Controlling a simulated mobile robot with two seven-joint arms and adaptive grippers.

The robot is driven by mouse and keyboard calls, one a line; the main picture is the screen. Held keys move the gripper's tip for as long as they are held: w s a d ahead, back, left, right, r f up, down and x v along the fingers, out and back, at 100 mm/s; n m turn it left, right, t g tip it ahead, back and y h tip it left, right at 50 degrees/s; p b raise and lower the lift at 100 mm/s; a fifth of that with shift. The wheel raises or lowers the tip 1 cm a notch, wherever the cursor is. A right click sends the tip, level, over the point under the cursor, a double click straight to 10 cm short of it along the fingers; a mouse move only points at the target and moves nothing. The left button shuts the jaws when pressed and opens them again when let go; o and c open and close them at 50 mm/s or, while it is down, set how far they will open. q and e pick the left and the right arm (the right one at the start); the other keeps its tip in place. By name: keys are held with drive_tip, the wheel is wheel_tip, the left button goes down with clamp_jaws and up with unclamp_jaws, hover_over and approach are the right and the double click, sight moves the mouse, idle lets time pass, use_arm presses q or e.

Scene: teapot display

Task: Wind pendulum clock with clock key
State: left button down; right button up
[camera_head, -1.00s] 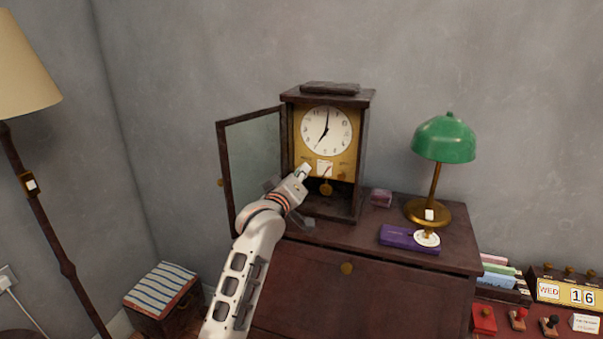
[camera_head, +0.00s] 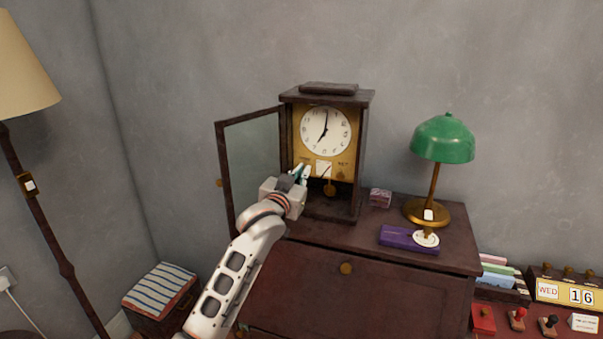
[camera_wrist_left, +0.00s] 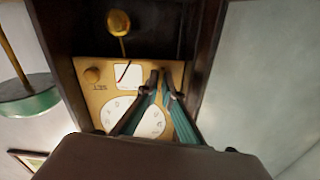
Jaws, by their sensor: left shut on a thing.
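The pendulum clock (camera_head: 326,132) stands on the cabinet with its glass door (camera_head: 253,150) swung open to the left. Its white dial shows about seven o'clock, above a gold panel (camera_wrist_left: 92,62) with a knob and a small white card. The brass pendulum bob (camera_head: 329,188) also shows in the wrist view (camera_wrist_left: 119,22). My left gripper (camera_head: 302,174) is at the lower left of the gold panel. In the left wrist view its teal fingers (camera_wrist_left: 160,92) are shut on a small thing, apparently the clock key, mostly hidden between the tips. I cannot tell whether it sits in a hole. My right gripper is not in view.
A green lamp (camera_head: 442,140), a purple box (camera_head: 408,240) and a small patterned box (camera_head: 380,197) stand right of the clock on the cabinet (camera_head: 300,270). The open door is close to my left wrist. A floor lamp (camera_head: 50,225) stands far left.

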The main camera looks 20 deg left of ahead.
use_arm(q)
drive_tip(key=shift+r+m, duration=0.15)
drive_tip(key=shift+m, duration=0.75)
drive_tip(key=c, duration=2.3)
unclamp_jaws()
drive_tip(key=shift+w, duration=0.1)
drive_tip(key=s, duration=1.2)
drive_tip(key=shift+a, duration=0.15)
